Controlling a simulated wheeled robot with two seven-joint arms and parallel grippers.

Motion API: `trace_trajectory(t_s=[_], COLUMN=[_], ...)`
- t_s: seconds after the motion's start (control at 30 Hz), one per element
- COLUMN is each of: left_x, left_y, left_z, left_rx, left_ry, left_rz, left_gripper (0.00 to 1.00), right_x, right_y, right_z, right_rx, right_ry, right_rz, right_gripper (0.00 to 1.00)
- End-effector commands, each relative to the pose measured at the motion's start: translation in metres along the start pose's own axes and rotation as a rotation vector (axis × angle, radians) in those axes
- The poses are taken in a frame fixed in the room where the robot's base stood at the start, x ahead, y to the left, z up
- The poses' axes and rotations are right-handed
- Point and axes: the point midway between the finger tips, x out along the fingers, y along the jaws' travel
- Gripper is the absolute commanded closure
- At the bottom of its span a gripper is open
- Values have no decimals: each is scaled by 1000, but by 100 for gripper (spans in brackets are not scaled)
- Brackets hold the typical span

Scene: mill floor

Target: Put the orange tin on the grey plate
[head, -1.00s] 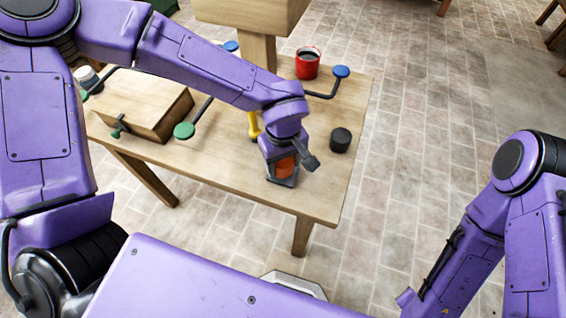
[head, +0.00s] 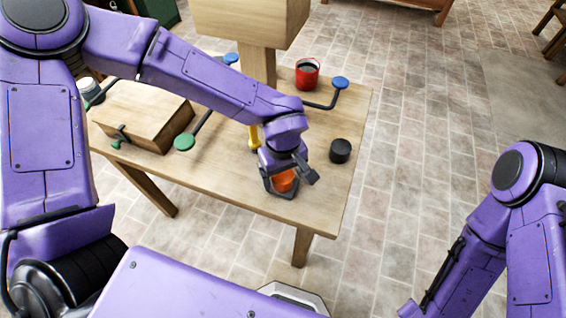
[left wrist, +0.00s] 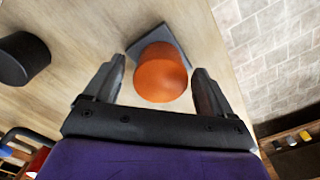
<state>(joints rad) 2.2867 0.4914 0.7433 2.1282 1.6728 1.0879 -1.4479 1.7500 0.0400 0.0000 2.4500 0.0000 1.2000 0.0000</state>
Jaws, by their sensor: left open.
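The orange tin (head: 284,182) stands on the grey plate (head: 288,195) near the front edge of the wooden table. In the left wrist view the orange tin (left wrist: 160,72) shows its round top, with the dark grey plate (left wrist: 178,44) showing past its upper right side. My left gripper (head: 295,178) is open just above the tin in the head view. In the left wrist view its fingers (left wrist: 158,88) stand apart on either side of the tin, with gaps to it. The gripper hides part of the tin and plate in the head view. My right gripper is out of view.
A black tin (head: 340,150) stands right of the plate. A red mug (head: 307,73), a blue-knobbed handle (head: 340,82), a yellow object (head: 254,136) and a wooden box (head: 150,112) are on the table. A wooden post (head: 258,65) rises at the back.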

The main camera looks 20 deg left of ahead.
Motion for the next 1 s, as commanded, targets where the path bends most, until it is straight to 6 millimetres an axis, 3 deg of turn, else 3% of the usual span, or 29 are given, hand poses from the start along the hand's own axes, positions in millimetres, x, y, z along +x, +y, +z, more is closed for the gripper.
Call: trace_trajectory(t_s=[0.2,0.4,0.6,1.0], left_x=[-58,-99,-112,-111], left_y=[1,1,0,-1], left_z=[0,0,0,0], left_rx=[-2,-3,0,-2], left_ry=[1,0,-1,-1], left_rz=[7,4,1,0], left_gripper=[16,16,16,16], right_x=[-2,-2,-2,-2], right_y=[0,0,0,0], right_z=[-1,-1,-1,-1], right_rx=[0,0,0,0], right_ry=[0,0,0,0], right_rz=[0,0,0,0], right_gripper=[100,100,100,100])
